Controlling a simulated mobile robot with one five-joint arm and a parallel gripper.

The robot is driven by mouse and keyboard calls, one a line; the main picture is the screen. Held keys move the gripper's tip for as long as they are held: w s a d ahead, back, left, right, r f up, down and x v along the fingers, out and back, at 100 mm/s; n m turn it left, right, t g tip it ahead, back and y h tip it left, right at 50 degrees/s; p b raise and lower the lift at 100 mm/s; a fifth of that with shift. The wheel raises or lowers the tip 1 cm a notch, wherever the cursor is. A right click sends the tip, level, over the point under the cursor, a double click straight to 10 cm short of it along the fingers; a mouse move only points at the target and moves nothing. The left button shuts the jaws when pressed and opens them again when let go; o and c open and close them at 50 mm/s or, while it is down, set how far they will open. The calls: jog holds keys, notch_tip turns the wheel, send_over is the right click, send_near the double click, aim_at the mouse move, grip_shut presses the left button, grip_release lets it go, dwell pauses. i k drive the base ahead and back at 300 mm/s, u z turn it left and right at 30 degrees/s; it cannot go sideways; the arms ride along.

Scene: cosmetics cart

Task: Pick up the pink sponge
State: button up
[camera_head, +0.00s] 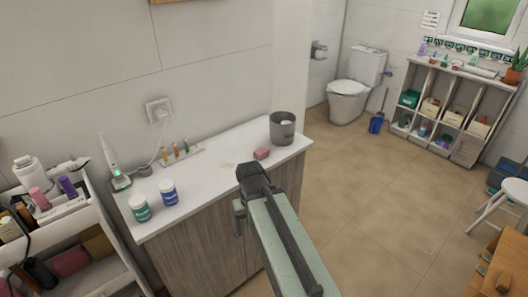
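A small pink block that looks like the pink sponge (261,154) lies on the white countertop (215,163), near its right end. It sits just left of and in front of a grey bin. My arm reaches in from the bottom of the view. My gripper (251,172), dark grey, is in front of the pink block, over or near the counter's front edge. A small gap shows between them in the picture. The fingertips face away from me, so I cannot tell whether they are open or shut.
The grey bin (282,127) stands behind the sponge. Two lidded jars (168,192), (140,207), an electric toothbrush (114,164) and a holder with small coloured items (181,153) are further left. A loaded cart (112,240) stands at left.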

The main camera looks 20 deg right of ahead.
aim_at(261, 153)
jog(key=u, duration=3.7)
jog(key=k, duration=1.65)
jog(key=z, duration=1.25)
jog(key=i, duration=0.45)
jog(key=z, duration=0.1)
